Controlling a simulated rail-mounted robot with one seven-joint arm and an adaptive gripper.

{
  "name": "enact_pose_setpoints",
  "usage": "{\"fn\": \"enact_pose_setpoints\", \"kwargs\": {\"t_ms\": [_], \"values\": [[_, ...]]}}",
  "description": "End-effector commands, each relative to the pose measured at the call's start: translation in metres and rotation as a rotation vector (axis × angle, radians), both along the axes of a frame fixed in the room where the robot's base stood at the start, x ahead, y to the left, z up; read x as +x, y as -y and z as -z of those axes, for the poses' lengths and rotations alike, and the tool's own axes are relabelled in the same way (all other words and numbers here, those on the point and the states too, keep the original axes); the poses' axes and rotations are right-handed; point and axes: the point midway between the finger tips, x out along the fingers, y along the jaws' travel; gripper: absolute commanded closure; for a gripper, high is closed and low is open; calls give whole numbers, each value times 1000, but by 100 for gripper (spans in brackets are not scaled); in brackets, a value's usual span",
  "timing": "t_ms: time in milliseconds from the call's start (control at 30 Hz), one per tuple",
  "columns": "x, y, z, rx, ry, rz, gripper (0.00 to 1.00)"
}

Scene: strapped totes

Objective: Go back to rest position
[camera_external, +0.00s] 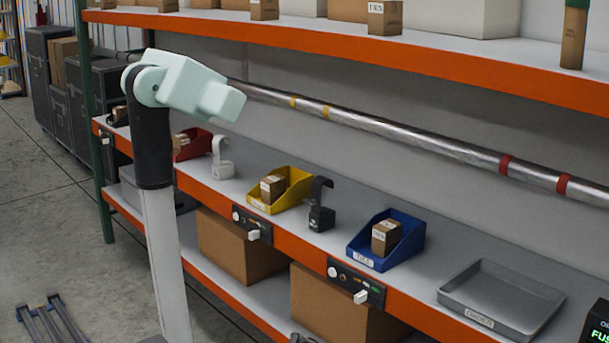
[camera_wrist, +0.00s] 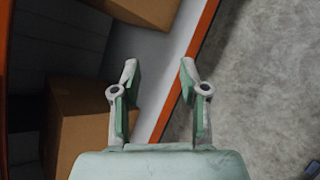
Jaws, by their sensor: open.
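My gripper (camera_wrist: 158,85) shows in the wrist view with its two fingers apart and nothing between them. Behind the fingers are the lower shelf (camera_wrist: 160,60) with its orange edge and the grey floor. In the external view my arm rises in front of the shelving on the left, with its pale green upper link bent over to the right. The gripper itself cannot be made out in the external view.
The middle shelf holds a red bin (camera_external: 192,144), a yellow bin (camera_external: 297,190) and a blue bin (camera_external: 411,242) with small boxes, and an empty grey tray (camera_external: 500,296). Cardboard boxes (camera_external: 238,246) stand on the lower shelf. A metal pipe (camera_external: 420,139) runs above. Floor (camera_external: 50,220) at left is open.

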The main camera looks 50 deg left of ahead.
Motion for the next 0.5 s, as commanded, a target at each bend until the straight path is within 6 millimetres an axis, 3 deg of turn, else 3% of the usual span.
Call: {"fn": "enact_pose_setpoints", "kwargs": {"t_ms": [200,500], "values": [[-27,51,47,141,-113,270,56],[-73,104,97,285,-234,626,56]]}}
